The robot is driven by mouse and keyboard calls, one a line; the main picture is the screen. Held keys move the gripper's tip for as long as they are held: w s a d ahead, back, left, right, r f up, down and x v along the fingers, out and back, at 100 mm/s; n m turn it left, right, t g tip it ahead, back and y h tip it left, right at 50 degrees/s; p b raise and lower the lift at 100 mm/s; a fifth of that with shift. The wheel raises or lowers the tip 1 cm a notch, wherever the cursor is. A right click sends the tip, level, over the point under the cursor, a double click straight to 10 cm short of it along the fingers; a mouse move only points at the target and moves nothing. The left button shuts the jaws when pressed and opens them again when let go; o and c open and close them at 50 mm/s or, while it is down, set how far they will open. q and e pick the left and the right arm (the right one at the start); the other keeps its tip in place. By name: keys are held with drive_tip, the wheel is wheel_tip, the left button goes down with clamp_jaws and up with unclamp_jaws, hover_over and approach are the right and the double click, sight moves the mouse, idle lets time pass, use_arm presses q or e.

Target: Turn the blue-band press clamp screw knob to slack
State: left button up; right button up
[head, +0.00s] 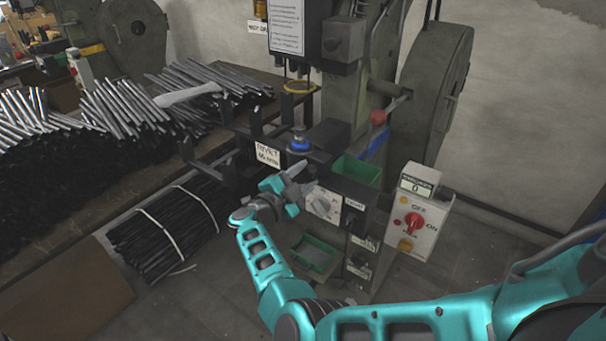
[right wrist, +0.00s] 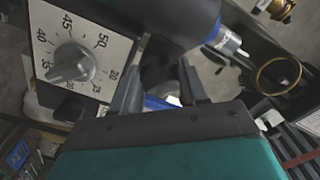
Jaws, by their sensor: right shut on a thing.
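The press with the blue band (head: 300,145) stands in the middle of the head view. The band rings a dark cylinder, and a blue ring near a metal tip also shows in the right wrist view (right wrist: 214,31). My right gripper (head: 297,180) is at the press front, below the band and beside the white dial plate (head: 322,204). In the right wrist view its fingers (right wrist: 160,75) close on a dark part, apparently the clamp screw knob (right wrist: 156,64). The fingers hide most of it, and its turn angle cannot be read. My left gripper is not in view.
A numbered dial with a grey pointer knob (right wrist: 70,63) sits close beside the fingers. A control box with a red switch (head: 414,222) stands right. Green bins (head: 356,171) are near the press. Metal rods crowd the bench at left; bundled dark rods (head: 165,230) lie below.

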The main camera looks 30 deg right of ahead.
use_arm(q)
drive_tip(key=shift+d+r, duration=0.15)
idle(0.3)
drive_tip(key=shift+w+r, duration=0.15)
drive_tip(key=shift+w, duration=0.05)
use_arm(e)
drive_tip(key=o, duration=1.1)
drive_tip(key=shift+c, duration=0.2)
use_arm(q)
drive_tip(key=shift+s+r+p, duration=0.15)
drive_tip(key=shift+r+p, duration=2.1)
drive_tip(key=shift+p, duration=0.2)
use_arm(e)
drive_tip(key=v, duration=1.3)
